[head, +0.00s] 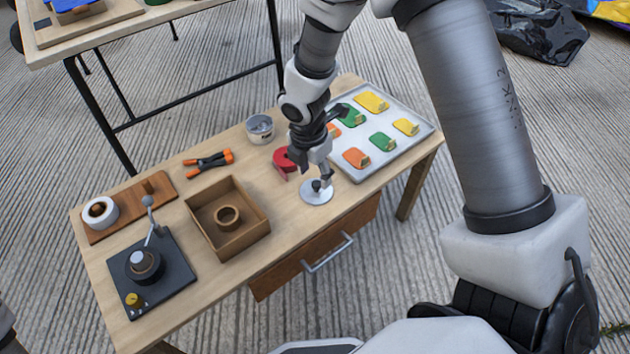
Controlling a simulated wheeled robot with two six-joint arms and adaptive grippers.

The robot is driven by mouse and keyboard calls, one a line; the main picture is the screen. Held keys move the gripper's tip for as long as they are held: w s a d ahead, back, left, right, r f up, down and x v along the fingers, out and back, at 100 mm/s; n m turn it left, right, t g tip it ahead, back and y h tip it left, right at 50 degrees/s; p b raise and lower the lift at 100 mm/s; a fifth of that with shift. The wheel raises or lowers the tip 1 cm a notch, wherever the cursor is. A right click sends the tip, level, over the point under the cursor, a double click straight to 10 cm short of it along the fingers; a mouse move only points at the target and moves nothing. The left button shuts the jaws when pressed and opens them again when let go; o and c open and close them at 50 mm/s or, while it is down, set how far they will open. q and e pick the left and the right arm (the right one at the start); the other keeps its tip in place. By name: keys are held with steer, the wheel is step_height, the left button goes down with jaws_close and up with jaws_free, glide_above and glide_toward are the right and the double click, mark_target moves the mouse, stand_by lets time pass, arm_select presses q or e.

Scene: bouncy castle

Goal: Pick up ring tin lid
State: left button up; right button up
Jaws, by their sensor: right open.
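The ring tin lid, a round silver disc (312,198) with a small dark knob, lies flat on the wooden table near its front edge. My right gripper (322,180) points down just above the lid, with its fingers at the knob. The gripper is open; whether the fingers touch the knob I cannot tell. A round grey metal tin (260,134) stands open farther back on the table, left of my right arm. My left gripper is not in view.
A red object (284,160) sits just left of my gripper. A white tray (416,142) with several coloured pieces lies to the right. A brown open box (246,246) holds a ring. Orange-handled pliers (208,160) and a black lever device (170,285) are farther left.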

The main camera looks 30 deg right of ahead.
mark_target(316, 183)
steer(key=f+b, duration=0.2)
steer(key=f, duration=0.1)
steer(key=f+b, duration=0.1)
steer(key=shift+d+f, duration=0.3)
steer(key=shift+f, duration=0.05)
steer(key=shift+r, duration=0.2)
steer(key=c, duration=0.9)
steer(key=shift+c, duration=0.2)
